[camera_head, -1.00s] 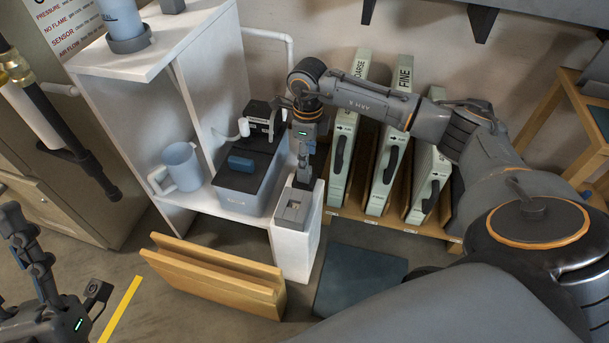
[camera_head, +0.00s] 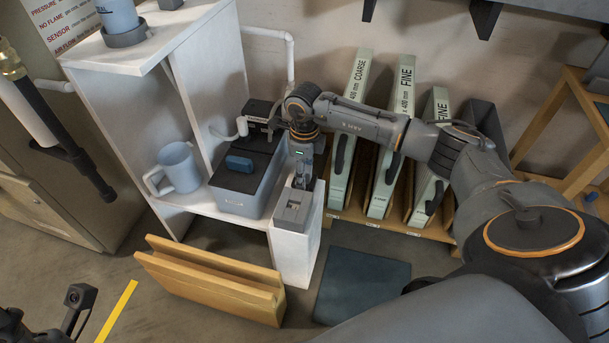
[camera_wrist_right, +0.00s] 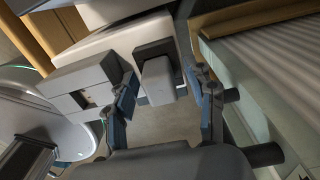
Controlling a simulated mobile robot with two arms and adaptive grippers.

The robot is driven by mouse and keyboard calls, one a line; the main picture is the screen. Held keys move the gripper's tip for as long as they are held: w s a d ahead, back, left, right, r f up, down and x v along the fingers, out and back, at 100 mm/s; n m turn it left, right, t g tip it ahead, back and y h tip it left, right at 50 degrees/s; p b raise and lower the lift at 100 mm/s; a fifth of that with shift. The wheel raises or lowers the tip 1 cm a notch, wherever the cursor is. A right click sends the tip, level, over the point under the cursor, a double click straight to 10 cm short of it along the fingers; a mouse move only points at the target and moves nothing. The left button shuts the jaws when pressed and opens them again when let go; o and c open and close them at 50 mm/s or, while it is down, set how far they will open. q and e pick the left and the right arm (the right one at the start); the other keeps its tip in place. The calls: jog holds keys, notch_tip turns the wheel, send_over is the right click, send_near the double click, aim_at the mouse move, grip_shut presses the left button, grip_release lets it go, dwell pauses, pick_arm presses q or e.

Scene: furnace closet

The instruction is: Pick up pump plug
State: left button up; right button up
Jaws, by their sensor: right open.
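A light grey plug block (camera_wrist_right: 157,82), which looks like the pump plug, sits against a dark socket in the right wrist view. My right gripper (camera_wrist_right: 165,92) is open, with one blue-padded finger on each side of it. I see gaps between the fingers and the plug. In the head view the right gripper (camera_head: 303,180) points down beside the grey outlet box (camera_head: 292,208) on a white pedestal. The plug is hidden there by the gripper. Part of my left gripper (camera_head: 78,305) shows at the lower left; its opening is not clear.
A grey pump tank (camera_head: 240,195) and a blue jug (camera_head: 178,168) stand on the white shelf. Filters marked COARSE and FINE (camera_head: 392,150) stand in a wooden rack to the right. A slotted wooden block (camera_head: 210,282) and a dark mat (camera_head: 360,285) lie on the floor.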

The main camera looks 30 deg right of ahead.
grip_shut()
jog(key=shift+r, duration=0.15)
